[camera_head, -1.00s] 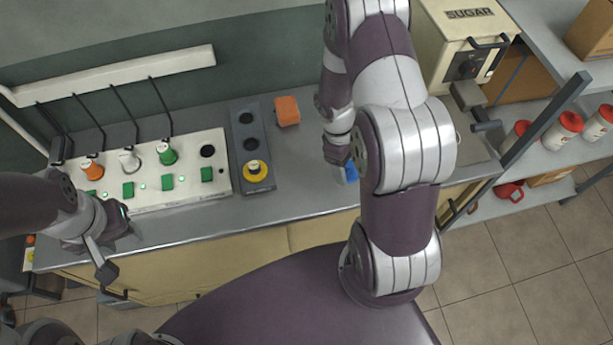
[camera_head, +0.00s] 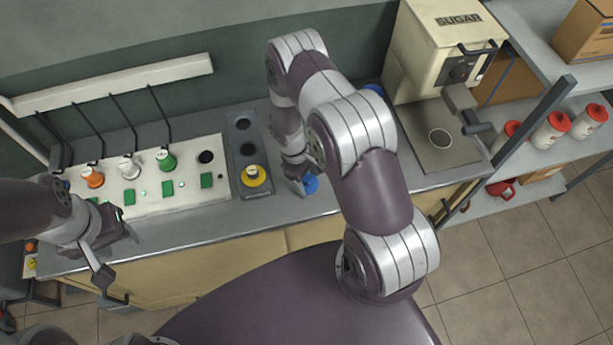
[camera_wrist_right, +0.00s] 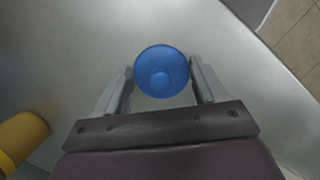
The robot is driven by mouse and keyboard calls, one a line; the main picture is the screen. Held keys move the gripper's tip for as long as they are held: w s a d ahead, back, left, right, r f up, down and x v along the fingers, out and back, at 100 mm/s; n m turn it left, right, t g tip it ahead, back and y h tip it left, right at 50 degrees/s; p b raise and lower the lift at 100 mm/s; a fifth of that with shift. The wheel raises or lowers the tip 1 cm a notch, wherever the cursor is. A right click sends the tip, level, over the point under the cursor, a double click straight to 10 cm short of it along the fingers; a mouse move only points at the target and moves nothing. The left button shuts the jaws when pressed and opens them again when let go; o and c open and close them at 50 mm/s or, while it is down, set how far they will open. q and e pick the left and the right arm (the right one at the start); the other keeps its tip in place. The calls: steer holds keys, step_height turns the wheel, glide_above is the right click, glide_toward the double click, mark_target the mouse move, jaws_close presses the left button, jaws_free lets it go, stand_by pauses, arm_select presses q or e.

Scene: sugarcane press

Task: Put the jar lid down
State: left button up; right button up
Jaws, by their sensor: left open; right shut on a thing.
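The blue round jar lid (camera_head: 311,184) is over the grey counter near its front edge, right of the dark rack. My right gripper (camera_wrist_right: 163,80) is shut on it; in the right wrist view the round blue lid (camera_wrist_right: 162,70) sits between the two fingers, with a small raised centre. I cannot tell whether it touches the counter. My left gripper (camera_head: 112,228) is open and empty at the front left of the counter, by the white panel. My right arm hides part of the counter behind the lid.
The dark rack (camera_head: 248,150) holds a yellow piece (camera_head: 254,176). The white panel (camera_head: 145,180) has orange, white and green pieces. Another blue thing (camera_head: 374,88) shows partly behind my arm. The sugar dispenser (camera_head: 440,50) stands right. Clear counter lies around the lid.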

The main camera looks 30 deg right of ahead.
steer(key=o, duration=1)
steer(key=shift+r, duration=0.1)
steer(key=shift+w+r, duration=0.2)
steer(key=shift+r, duration=0.1)
step_height(320, 180, up, 16)
steer(key=w+a+m+t+b, duration=0.1)
steer(key=a+b, duration=0.1)
steer(key=a, duration=0.1)
steer(key=shift+s+a+r+m+t+y, duration=0.25)
steer(key=shift+s+a+r+m+t, duration=0.45)
steer(key=shift+s+r, duration=0.95)
steer(key=shift+s+a+r+m+t+y, duration=0.1)
steer(key=shift+s+r+m+t+y, duration=0.25)
steer(key=shift+s+r+m, duration=0.95)
steer(key=shift+s+a+r+m+t+y, duration=0.2)
steer(key=shift+s+a+r+m+t, duration=0.25)
steer(key=shift+s+r, duration=1.45)
